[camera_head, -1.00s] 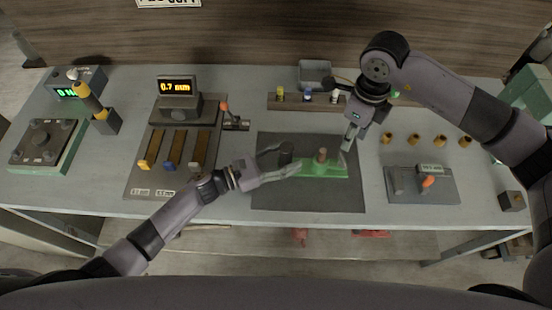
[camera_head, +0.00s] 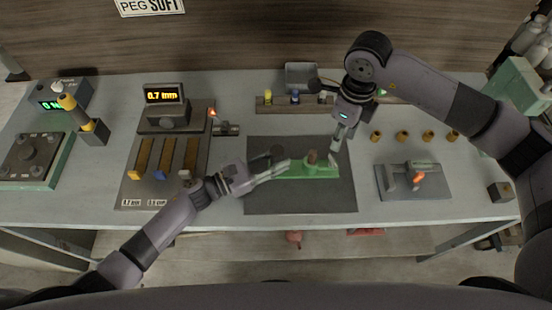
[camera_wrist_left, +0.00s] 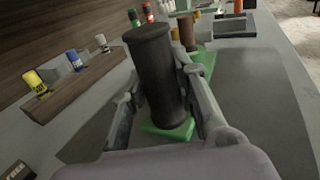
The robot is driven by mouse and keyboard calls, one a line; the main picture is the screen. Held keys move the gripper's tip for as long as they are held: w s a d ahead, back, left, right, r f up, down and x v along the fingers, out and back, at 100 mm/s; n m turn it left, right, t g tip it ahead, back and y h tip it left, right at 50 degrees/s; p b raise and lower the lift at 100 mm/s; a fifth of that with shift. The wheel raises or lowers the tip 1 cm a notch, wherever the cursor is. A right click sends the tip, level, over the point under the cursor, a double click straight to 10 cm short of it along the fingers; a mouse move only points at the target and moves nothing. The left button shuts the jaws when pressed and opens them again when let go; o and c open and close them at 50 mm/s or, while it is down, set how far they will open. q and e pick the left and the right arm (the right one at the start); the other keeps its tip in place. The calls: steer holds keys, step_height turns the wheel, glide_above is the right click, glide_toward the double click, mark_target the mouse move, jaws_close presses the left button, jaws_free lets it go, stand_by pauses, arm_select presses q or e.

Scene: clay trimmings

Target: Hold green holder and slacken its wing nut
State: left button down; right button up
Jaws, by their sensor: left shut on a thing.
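The green holder (camera_head: 300,171) lies on a dark mat in the head view, with a dark upright cylinder at its left end and a brown knob-like part (camera_head: 312,157), possibly the wing nut, near its middle. My left gripper (camera_head: 281,160) is shut around the dark cylinder; the left wrist view shows the cylinder (camera_wrist_left: 157,75) between both fingers, above the green base (camera_wrist_left: 168,130). The brown part (camera_wrist_left: 187,32) stands beyond it there. My right gripper (camera_head: 335,150) hangs by the holder's right end, pointing down; its finger gap is too small to tell.
The dark mat (camera_head: 300,200) has bare room in front of the holder. A rack with small bottles (camera_head: 268,97) stands behind. A grey fixture with an orange part (camera_head: 417,180) and several brass pieces (camera_head: 402,136) are at right. A display unit (camera_head: 164,97) is at left.

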mark_target(334, 160)
steer(key=shift+c, duration=0.8)
step_height(334, 160, down, 10)
steer(key=m, duration=0.7)
steer(key=shift+m, duration=0.3)
steer(key=shift+c, duration=0.3)
jaws_close()
